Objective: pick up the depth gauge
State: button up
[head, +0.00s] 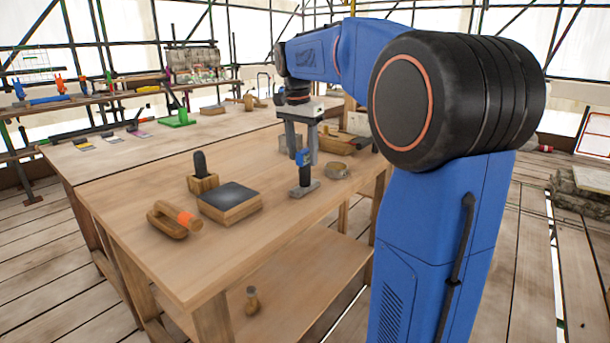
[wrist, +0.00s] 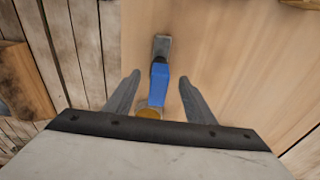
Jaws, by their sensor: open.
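The depth gauge (head: 304,180) stands upright on the near wooden bench, close to its right edge. It has a grey bar foot and a dark stem with a blue part at the top. In the wrist view the blue part of the gauge (wrist: 161,72) lies between my two fingers, with bare gaps on both sides, and its grey foot shows beyond the fingertips. My gripper (head: 303,150) is open and points down over the top of the gauge. The same gripper (wrist: 160,80) looks empty in the wrist view. A round tan piece shows at the gauge's near end, partly hidden by my gripper body.
A small round tan item (head: 339,171) lies right of the gauge. A dark-topped block (head: 230,201), a wooden holder with a black handle (head: 202,180) and an orange-and-wood tool (head: 175,219) stand left. A wooden tray (head: 345,142) lies behind. The bench front is clear.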

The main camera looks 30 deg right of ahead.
aim_at(306, 172)
jog(key=shift+w+d+f, duration=0.1)
jog(key=shift+d+f, duration=0.1)
jog(key=shift+f, duration=0.95)
jog(key=shift+d+f, duration=0.25)
jog(key=shift+f, duration=0.9)
jog(key=shift+w+d+f, duration=0.1)
jog(key=shift+d+f, duration=0.1)
jog(key=shift+f, duration=0.95)
jog(key=c, duration=1.2)
jog(key=shift+c, duration=0.2)
